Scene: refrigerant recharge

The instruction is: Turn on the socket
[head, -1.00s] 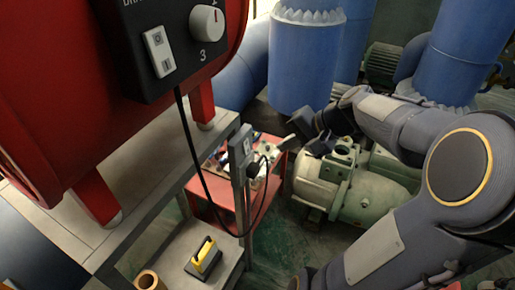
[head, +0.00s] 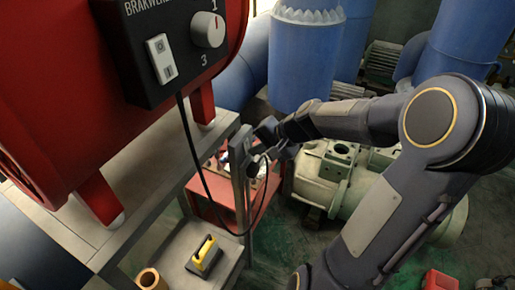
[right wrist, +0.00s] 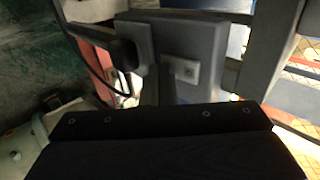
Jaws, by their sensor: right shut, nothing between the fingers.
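The socket is a grey box (head: 239,150) on the metal post of the stand, partly hidden by my right gripper in the head view. In the right wrist view the socket box (right wrist: 205,42) fills the upper middle, with a small light switch plate (right wrist: 181,69) on its face. A black plug (right wrist: 108,45) with a cable sits in its left part. My right gripper (head: 255,146) is shut and empty, close beside the socket on its right. I cannot tell whether it touches the socket or which way the switch is set. My left gripper is not in view.
A red machine (head: 60,90) with a black control box (head: 150,75) stands on the metal stand at left. Its black cable (head: 196,165) hangs down near the post. A yellow-handled object (head: 205,252) lies on the lower shelf. A pale green pump (head: 330,180) stands below my right arm.

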